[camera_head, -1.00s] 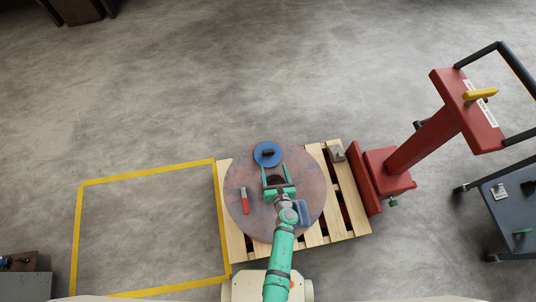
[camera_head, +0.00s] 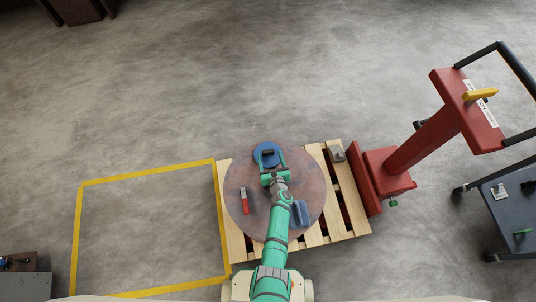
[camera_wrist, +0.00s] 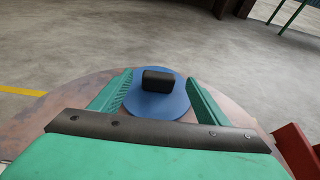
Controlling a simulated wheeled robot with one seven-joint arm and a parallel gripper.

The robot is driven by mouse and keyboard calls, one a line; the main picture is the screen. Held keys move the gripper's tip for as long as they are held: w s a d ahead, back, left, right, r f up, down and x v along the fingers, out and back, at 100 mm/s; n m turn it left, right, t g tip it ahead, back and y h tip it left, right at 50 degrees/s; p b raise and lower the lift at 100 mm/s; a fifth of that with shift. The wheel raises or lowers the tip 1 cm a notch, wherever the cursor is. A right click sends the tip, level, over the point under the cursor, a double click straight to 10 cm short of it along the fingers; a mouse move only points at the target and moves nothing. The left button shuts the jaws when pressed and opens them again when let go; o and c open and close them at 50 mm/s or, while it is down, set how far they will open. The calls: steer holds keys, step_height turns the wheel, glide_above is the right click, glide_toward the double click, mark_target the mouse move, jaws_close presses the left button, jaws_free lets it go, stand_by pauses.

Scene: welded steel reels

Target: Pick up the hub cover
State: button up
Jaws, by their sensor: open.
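The hub cover (camera_head: 267,146) is a blue disc with a black block-shaped handle on top. It lies near the far edge of the round brown reel face (camera_head: 244,179). In the wrist view the hub cover (camera_wrist: 156,104) sits ahead, seen between my fingers, its black handle upright. My gripper (camera_head: 270,160) is open and empty, with its green fingers on either side of the near part of the cover as seen from above. In the wrist view my gripper (camera_wrist: 160,88) frames the disc. I cannot tell whether the fingers touch it.
A red-handled tool (camera_head: 245,200) and a blue-grey object (camera_head: 302,213) lie on the reel face. The reel rests on a wooden pallet (camera_head: 349,207). A red machine (camera_head: 388,170) stands close on the right. Floor inside the yellow outline (camera_head: 146,175) is clear.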

steer(key=shift+x, duration=1.35)
steer(key=shift+f, duration=0.1)
steer(key=c, duration=1.2)
steer(key=shift+r, duration=0.65)
steer(key=s+r, duration=0.8)
steer(key=s, duration=0.1)
steer(key=s+d+r, duration=0.1)
steer(key=s+r, duration=0.2)
steer(key=s, duration=0.2)
steer(key=shift+s+r, duration=0.1)
steer(key=shift+r, duration=0.3)
